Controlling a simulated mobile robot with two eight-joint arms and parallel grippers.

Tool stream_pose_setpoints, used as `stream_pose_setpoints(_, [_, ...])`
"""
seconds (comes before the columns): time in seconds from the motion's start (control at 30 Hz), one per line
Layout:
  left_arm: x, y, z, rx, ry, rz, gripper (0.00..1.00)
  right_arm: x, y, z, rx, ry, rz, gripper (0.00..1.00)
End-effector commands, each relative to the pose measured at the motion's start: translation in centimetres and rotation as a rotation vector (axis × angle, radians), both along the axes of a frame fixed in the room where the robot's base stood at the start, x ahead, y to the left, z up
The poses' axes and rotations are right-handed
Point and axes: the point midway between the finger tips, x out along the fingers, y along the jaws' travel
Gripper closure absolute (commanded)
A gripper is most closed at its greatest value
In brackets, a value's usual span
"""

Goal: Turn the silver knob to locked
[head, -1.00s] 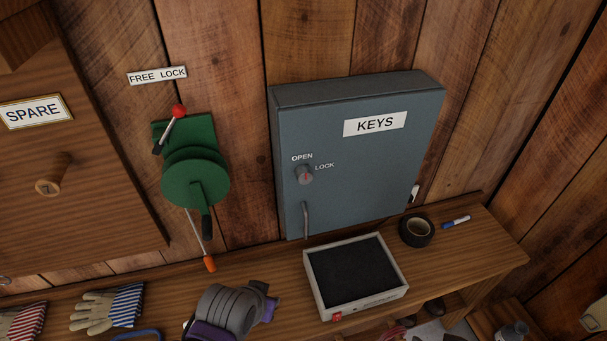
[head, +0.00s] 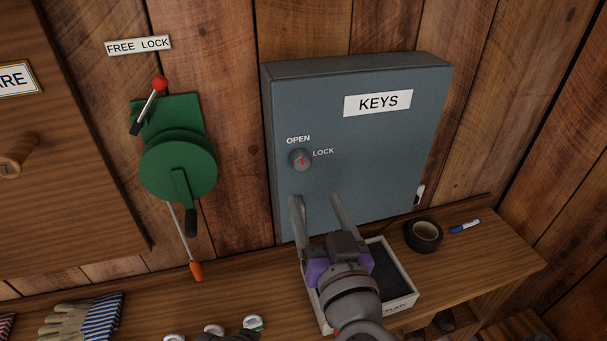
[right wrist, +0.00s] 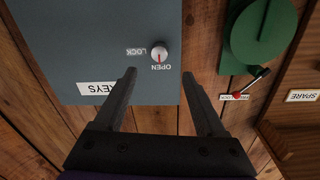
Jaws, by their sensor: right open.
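The silver knob (head: 300,160) is on the lower left of the blue-grey KEYS cabinet (head: 375,150). Its red mark points up to the word OPEN; LOCK is printed to its right. The knob also shows in the right wrist view (right wrist: 159,54), beyond the fingertips and between their lines. My right gripper (head: 318,198) is open and empty, below the knob in the head view and apart from it. The cabinet's handle, lower down, is hidden behind the gripper.
A green winch (head: 178,165) with a red-tipped lever hangs left of the cabinet. On the shelf (head: 490,250) are a grey tray (head: 404,283) partly behind my right arm, black tape (head: 424,236), a blue marker (head: 465,227) and striped gloves (head: 85,318).

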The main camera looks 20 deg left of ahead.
Motion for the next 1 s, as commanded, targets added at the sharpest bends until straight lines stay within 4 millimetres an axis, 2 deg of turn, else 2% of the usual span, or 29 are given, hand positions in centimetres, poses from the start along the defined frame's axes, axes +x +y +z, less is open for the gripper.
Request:
stream_pose_setpoints(0.4, [-0.1,0.0,-0.5,0.0,0.002,0.0,0.74,6.1,3.3,0.0,-0.002,0.001,0.0,0.27])
stream_pose_setpoints(0.53, [-0.1,0.0,-0.6,0.0,0.002,0.0,0.74,7.6,4.1,0.0,-0.002,0.0,0.0,0.27])
stream_pose_setpoints(0.7, [-0.1,0.0,-0.7,0.0,0.002,0.0,0.74,8.6,4.7,0.0,-0.002,0.0,0.0,0.27])
stream_pose_setpoints(1.0, [-0.1,0.0,-0.7,0.0,0.002,0.0,0.74,8.8,4.8,0.0,-0.001,0.0,0.001,0.27])
